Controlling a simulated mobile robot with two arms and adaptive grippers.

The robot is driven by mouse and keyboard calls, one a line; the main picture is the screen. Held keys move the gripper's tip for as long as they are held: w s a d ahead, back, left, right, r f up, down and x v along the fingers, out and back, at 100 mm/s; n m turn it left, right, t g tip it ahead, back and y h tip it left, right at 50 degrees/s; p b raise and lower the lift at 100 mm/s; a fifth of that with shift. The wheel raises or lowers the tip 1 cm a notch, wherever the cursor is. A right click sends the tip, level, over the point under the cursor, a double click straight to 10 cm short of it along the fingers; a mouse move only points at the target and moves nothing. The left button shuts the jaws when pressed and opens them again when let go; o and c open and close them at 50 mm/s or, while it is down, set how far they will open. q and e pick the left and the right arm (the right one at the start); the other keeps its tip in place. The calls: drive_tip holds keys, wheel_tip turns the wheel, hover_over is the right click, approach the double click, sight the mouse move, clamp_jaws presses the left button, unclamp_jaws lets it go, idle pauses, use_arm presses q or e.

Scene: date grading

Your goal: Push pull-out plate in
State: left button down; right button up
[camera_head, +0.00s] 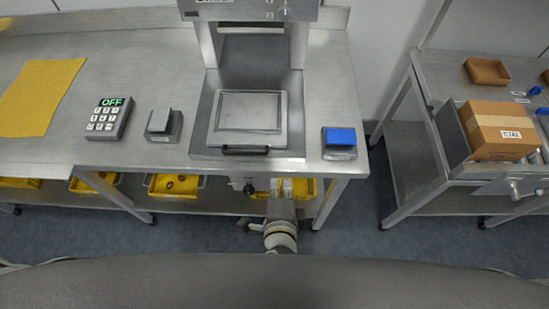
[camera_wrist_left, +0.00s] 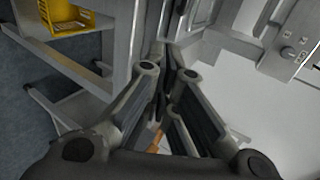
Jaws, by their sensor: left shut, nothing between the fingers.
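The pull-out plate (camera_head: 248,112) is a grey square plate with a raised frame. It lies in the metal base of the bench machine, in front of its column, with a black handle (camera_head: 245,150) on its front edge near the table's front edge. My left gripper (camera_head: 282,188) is at the table's front edge, below and right of the handle and apart from it. In the left wrist view, the left gripper (camera_wrist_left: 168,75) has its fingers together and empty. My right gripper is not in view.
A keypad reading OFF (camera_head: 109,118), a grey block (camera_head: 163,125) and a blue-topped block (camera_head: 339,142) stand on the table. Yellow bins (camera_head: 174,184) sit on the shelf below. A second table at right carries a cardboard box (camera_head: 498,130). Floor between the tables is clear.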

sight(281, 148)
use_arm(q)
drive_tip(key=b+x, duration=0.2)
drive_tip(key=x, duration=0.2)
drive_tip(key=b+x, duration=0.3)
drive_tip(key=x, duration=0.2)
drive_tip(key=shift+f+b, duration=0.3)
drive_tip(key=shift+b, duration=0.05)
drive_tip(key=w+b, duration=0.1)
drive_tip(key=w, duration=0.2)
drive_tip(key=shift+d, duration=0.1)
drive_tip(key=shift+w+r, duration=0.1)
drive_tip(key=shift+w, duration=0.45)
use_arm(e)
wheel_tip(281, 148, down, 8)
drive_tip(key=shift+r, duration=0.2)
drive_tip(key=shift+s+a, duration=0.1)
